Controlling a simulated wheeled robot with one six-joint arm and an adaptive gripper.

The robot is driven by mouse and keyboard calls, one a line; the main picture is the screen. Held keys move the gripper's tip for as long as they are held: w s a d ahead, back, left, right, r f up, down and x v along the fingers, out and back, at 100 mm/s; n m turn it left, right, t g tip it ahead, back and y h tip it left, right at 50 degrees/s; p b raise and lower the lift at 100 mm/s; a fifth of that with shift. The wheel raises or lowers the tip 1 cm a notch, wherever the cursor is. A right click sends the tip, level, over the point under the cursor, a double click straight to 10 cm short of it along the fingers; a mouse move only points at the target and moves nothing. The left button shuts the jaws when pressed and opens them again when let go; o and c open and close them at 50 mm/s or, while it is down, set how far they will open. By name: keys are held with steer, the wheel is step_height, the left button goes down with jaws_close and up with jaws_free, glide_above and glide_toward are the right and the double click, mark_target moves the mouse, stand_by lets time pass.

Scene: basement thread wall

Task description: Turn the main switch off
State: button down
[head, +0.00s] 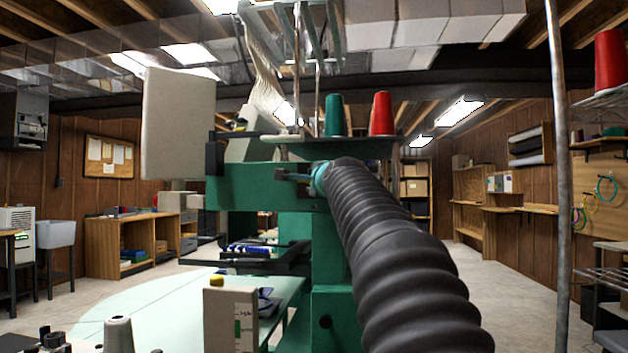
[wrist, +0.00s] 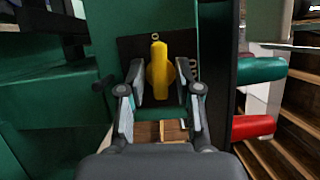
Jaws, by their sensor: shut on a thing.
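The main switch has a yellow handle (wrist: 160,65) on a round yellow base, set on a dark plate (wrist: 128,46) on a green machine body. It shows in the wrist view. The handle stands upright in that picture, its tip toward a small ring mark at the plate's top. Another mark, right of the handle, is too small to read. My gripper (wrist: 161,84) has one finger on each side of the handle and is shut on it. In the head view the green machine (head: 262,185) stands in the middle; I cannot make out the switch there.
Green (head: 334,115) and red (head: 381,113) thread cones stand on top of the machine. A pale panel (head: 178,124) is at its upper left. A pale green table (head: 160,305) is at the lower left.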

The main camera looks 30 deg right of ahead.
steer(key=shift+n, duration=0.5)
steer(key=c, duration=1.1)
jaws_free()
steer(key=shift+c, duration=0.2)
steer(key=shift+s, duration=0.1)
steer(key=v, duration=1.1)
steer(key=shift+s+r, duration=0.2)
steer(key=shift+s, duration=0.15)
steer(key=shift+a, duration=0.1)
